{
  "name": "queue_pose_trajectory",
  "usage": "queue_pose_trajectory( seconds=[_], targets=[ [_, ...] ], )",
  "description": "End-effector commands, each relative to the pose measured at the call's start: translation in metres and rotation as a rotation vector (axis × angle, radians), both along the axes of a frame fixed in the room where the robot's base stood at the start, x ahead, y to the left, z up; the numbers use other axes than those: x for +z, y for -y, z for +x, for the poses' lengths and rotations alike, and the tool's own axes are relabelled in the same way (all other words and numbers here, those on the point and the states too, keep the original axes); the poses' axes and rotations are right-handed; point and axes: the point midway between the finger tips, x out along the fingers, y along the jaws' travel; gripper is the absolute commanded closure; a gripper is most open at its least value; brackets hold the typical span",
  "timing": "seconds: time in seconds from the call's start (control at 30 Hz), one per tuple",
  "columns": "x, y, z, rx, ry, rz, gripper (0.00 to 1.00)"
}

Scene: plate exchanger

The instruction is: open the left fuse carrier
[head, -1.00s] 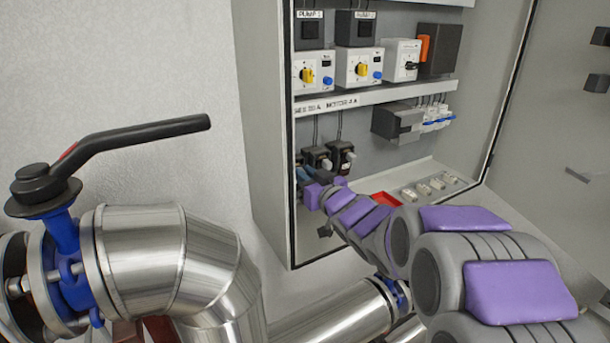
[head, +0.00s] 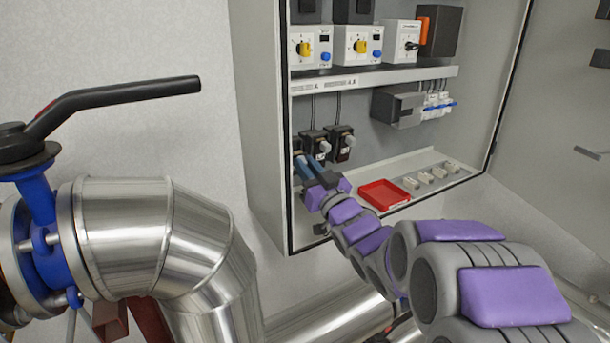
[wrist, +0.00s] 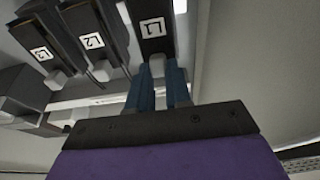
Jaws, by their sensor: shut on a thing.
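The fuse carriers are black blocks with light grey tabs, low on the left of the open cabinet. Two of them, the middle one (head: 314,144) and the right one (head: 342,143), show clearly in the head view; the left one is mostly hidden by my fingers. In the wrist view a carrier labelled L1 (wrist: 152,30) is straight ahead, with L2 (wrist: 92,40) and L3 (wrist: 42,52) beside it. My gripper (wrist: 160,77) has its blue fingers on both sides of L1's grey tab (wrist: 157,65) and is shut on it. My gripper (head: 309,163) also shows at the leftmost carrier position.
A red tray (head: 384,195) and several small pale parts (head: 425,177) lie on the cabinet floor to the right. The cabinet's left side wall (head: 262,130) is close to my gripper. A shelf (head: 375,80) runs above. A lever valve (head: 100,100) and pipe stand left.

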Motion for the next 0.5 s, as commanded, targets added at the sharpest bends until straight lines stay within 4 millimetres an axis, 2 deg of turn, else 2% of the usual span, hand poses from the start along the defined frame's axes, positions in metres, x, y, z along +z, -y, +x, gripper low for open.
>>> queue_pose_trajectory(
  seconds=[0.03,0.17,0.5],
  targets=[
    [-0.0065,0.0012,-0.0012,-0.001,0.027,0.017,1.0],
    [-0.0083,0.0031,-0.004,-0.001,0.074,0.049,1.0],
    [-0.0061,0.0042,-0.0058,-0.003,0.097,0.063,1.0]
  ],
)
